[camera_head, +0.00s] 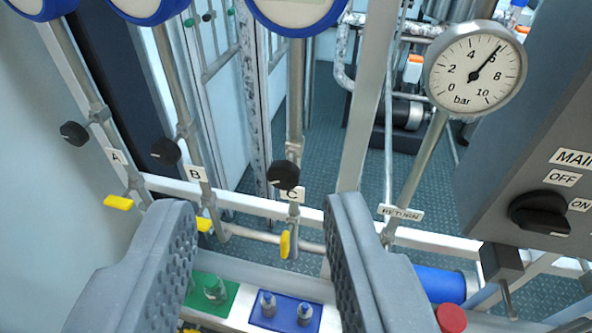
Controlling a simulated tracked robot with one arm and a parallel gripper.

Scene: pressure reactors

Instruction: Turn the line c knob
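The line C knob (284,175) is a round black knob with a pale mark, on a vertical pipe above the white C label (293,195). My gripper (265,215) is open and empty. Its two grey textured fingers stand at the lower left and lower centre. The line C knob shows between and just beyond the fingertips, apart from them. Similar black knobs sit on line A (73,133) and line B (165,151), to the left.
Yellow valve levers (286,244) hang below the labels. A pressure gauge (475,68) stands on the RETURN pipe at right. A grey MAIN switch box (545,150) fills the right side. Green (230,298) and blue (268,322) plates with small fittings lie low between the fingers.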

